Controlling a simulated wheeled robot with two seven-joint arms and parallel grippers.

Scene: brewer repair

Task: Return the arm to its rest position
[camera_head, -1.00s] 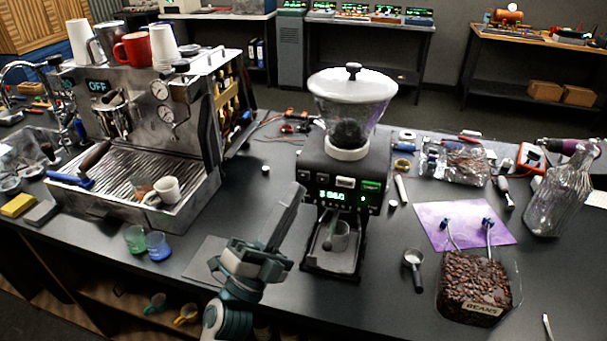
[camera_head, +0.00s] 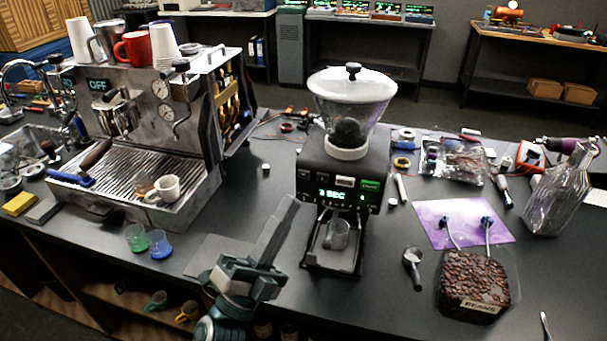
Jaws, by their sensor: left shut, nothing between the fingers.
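My left gripper (camera_head: 283,222) is in front of the bench, at the lower middle of the view. Its fingers are together with nothing between them, and they point up and to the right. The coffee grinder (camera_head: 343,178) stands just to the right of and beyond the fingertips. Its display is lit and reads "3 SEC". I cannot tell whether the fingers touch the grinder; a gap seems to show. My right gripper is not in view.
The espresso machine (camera_head: 150,120) stands at the left with cups on top and one on its tray.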

